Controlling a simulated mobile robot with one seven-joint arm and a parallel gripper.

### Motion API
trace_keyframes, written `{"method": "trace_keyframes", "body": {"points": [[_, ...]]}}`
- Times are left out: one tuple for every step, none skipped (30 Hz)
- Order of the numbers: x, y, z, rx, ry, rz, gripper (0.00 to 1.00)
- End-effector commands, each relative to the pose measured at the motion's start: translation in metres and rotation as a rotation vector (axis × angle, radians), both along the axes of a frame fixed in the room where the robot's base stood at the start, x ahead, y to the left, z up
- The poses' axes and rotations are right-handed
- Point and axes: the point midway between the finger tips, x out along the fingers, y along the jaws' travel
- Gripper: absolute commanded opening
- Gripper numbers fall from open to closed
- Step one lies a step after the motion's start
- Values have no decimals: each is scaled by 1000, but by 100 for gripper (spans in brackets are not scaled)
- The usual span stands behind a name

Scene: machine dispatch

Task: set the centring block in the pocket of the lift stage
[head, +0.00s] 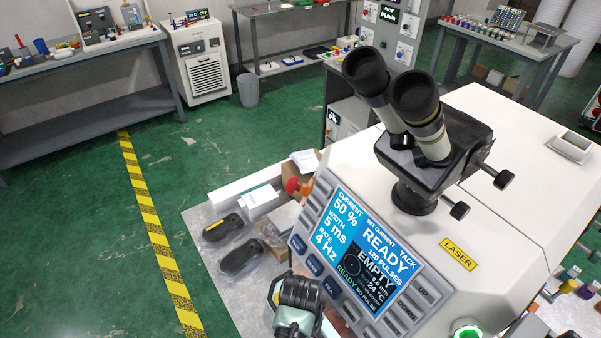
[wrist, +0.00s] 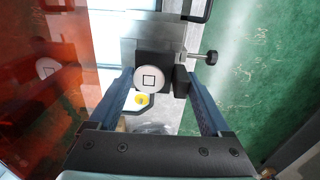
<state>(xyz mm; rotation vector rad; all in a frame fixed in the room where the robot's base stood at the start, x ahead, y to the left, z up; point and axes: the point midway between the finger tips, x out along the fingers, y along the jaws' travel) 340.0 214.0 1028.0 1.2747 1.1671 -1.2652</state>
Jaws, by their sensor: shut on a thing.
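I take this piece to be the centring block (wrist: 150,79). Dark blocky parts and a side knob (wrist: 210,57) lie just beyond and beside it. They may belong to the lift stage, but its pocket cannot be made out. I cannot tell whether the held piece touches them. In the head view only my dark wrist shows, low in front of the machine; the fingers and block are hidden.
An orange see-through panel (wrist: 45,50) stands close on the left in the wrist view. The laser machine with its screen (head: 362,250) and eyepieces (head: 415,95) fills the right of the head view. Two black pedals (head: 222,227) lie on the bench; green floor is free to the left.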

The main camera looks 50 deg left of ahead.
Motion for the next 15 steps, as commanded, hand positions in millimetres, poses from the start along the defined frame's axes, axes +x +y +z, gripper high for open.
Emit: {"method": "trace_keyframes", "body": {"points": [[0,0,-2,1,-1,0,19],[0,0,-4,1,-1,0,19],[0,-1,-7,1,-1,1,19],[0,-1,-10,1,-1,1,19],[0,-2,-14,1,-1,1,19],[-1,-2,-20,1,-1,1,19],[-1,-3,-24,1,-1,2,19],[-1,-4,-28,1,-1,2,19],[-1,-5,-34,1,-1,3,19],[-2,-5,-37,1,-1,4,19],[-2,-6,-40,1,-1,5,19],[-2,-6,-42,2,-2,5,19],[-2,-7,-43,2,-2,5,19],[-2,-7,-43,2,-2,5,19],[-2,-7,-42,2,-2,5,19]]}}
